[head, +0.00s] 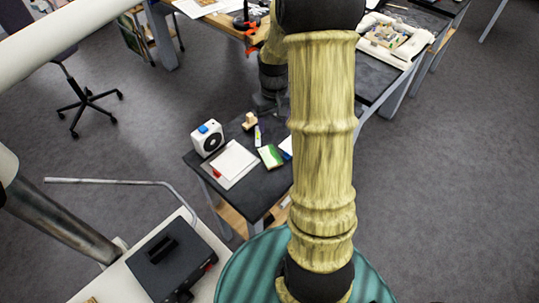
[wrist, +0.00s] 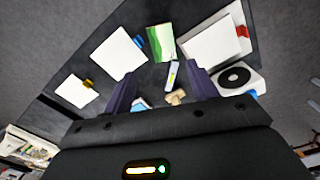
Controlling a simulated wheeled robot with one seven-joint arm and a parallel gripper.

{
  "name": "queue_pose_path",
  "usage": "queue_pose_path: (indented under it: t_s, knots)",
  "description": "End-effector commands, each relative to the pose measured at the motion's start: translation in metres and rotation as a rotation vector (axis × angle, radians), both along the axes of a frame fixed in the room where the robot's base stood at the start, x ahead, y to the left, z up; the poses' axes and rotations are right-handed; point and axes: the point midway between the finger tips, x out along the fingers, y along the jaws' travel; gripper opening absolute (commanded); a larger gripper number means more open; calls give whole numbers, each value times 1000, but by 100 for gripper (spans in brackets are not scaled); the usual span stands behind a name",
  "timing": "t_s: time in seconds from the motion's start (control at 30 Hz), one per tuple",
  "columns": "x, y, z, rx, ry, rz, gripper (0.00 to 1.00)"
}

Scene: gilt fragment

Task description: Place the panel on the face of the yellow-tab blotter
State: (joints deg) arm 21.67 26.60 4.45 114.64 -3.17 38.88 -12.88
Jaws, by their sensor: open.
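The panel (wrist: 161,43), green with a pale strip, lies flat on the dark table between two white blotters in the wrist view; it also shows in the head view (head: 271,157). The yellow-tab blotter (wrist: 75,92) is a small white sheet with a yellow tab at its upper right corner, lying at the left of the wrist view. Its visible face is bare. In the head view my arm hides it. My gripper (wrist: 160,71) is open and empty, above the table, its fingers spread on both sides of the view. The panel lies beyond the fingertips.
A blue-tab blotter (wrist: 117,54) and a larger red-tab blotter (wrist: 209,42) flank the panel. A small tube (wrist: 173,74), a wooden block (wrist: 176,97) and a white device with a black disc (wrist: 241,78) stand nearby. Other tables stand farther back.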

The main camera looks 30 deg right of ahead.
Motion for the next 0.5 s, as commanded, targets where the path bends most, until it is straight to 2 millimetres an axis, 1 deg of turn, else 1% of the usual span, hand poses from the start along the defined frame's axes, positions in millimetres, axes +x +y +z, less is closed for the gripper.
queue_pose_path:
  t_s: [0.17,0.5]
  knots:
    - [0,0,-13,1,4,0,58]
    - [-1,1,-69,2,5,1,58]
